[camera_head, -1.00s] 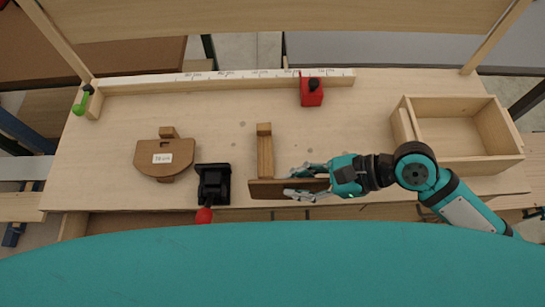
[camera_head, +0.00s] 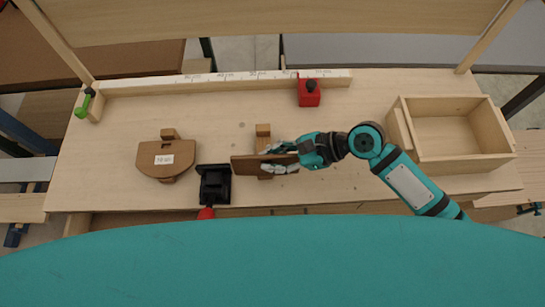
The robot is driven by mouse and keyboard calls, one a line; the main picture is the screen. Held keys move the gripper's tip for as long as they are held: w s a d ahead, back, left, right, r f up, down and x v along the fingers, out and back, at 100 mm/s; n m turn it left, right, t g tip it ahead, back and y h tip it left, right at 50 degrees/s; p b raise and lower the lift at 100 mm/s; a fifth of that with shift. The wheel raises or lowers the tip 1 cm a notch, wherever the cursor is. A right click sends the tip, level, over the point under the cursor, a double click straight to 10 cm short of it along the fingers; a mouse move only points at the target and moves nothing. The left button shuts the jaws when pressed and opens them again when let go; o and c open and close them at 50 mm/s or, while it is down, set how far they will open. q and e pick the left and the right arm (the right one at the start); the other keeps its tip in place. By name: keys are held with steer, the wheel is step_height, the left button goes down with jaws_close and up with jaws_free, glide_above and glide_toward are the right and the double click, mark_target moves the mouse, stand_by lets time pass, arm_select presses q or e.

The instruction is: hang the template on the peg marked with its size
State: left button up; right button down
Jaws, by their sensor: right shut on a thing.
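A brown, roughly half-round wooden template (camera_head: 152,160) with a white size label lies flat on the left of the bench; the label is too small to read surely. My right gripper (camera_head: 278,159) is shut on a dark brown wooden board (camera_head: 245,166), which extends left from the fingers. The board crosses over a lighter wooden strip (camera_head: 263,131), hiding its middle; I cannot tell whether they touch. My left gripper is not in view. I cannot make out any size-marked peg.
A white ruled fence (camera_head: 215,77) with a red stop block (camera_head: 309,93) runs along the back. A black clamp (camera_head: 214,184) with a red handle sits at the front edge. An open wooden box (camera_head: 453,162) stands at the right. A green clamp (camera_head: 84,103) is at the back left.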

steer(key=shift+f, duration=0.1)
steer(key=c, duration=1.4)
jaws_free()
steer(key=w+b+v, duration=0.1)
steer(key=v, duration=1.1)
steer(key=shift+s+b, duration=0.4)
steer(key=shift+s, duration=0.1)
